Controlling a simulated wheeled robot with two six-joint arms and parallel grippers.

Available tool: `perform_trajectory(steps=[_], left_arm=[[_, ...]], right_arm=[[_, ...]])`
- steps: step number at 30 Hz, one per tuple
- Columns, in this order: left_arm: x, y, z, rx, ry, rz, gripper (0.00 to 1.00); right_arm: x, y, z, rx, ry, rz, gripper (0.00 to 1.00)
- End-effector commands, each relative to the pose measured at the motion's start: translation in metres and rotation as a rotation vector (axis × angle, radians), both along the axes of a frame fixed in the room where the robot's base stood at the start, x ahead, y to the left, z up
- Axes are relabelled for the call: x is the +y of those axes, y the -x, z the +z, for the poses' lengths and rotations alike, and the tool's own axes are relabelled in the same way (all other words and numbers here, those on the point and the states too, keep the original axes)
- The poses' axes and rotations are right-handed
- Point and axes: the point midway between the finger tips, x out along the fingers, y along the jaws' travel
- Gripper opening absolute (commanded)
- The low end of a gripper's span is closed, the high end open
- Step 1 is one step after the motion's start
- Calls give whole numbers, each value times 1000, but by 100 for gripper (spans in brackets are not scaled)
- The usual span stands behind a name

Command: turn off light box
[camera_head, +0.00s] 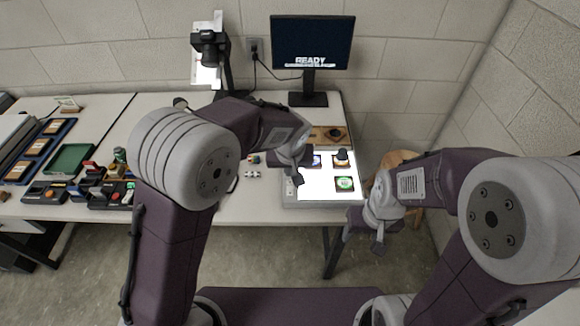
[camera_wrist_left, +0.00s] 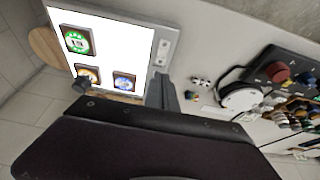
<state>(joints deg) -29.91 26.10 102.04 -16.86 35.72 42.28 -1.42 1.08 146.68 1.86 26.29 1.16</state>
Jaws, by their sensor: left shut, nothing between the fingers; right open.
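The light box (camera_head: 318,190) lies at the right end of the table with its panel glowing bright white. Several small framed pieces lie on it, one with a green disc (camera_head: 344,184). In the left wrist view the lit light box (camera_wrist_left: 118,60) shows at the upper left, with small controls (camera_wrist_left: 161,52) on its grey edge strip. My left gripper (camera_head: 299,179) is shut and empty, over the box's left edge in the head view; whether it touches the box I cannot tell. My right gripper (camera_head: 378,240) is open and empty, in front of the table's right end.
A monitor (camera_head: 311,45) reading READY stands behind the light box. A camera on a stand (camera_head: 209,50) is further left. A wooden stool (camera_head: 400,163) is right of the table. Trays (camera_head: 70,158) and a control box (camera_head: 50,192) fill the table's left side.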

Motion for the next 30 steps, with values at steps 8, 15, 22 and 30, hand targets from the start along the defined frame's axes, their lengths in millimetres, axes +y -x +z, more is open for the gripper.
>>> perform_trajectory(steps=[8,15,22,30], left_arm=[[0,-14,-54,2,-2,-2,0],[0,-17,-71,0,1,-1,0],[0,-17,-72,-1,1,-1,0],[0,-17,-65,62,-3,1,0]], right_arm=[[0,0,-7,0,0,0,59],[0,0,-9,0,0,0,59],[0,0,-9,0,0,0,59],[0,0,28,0,0,0,59]])
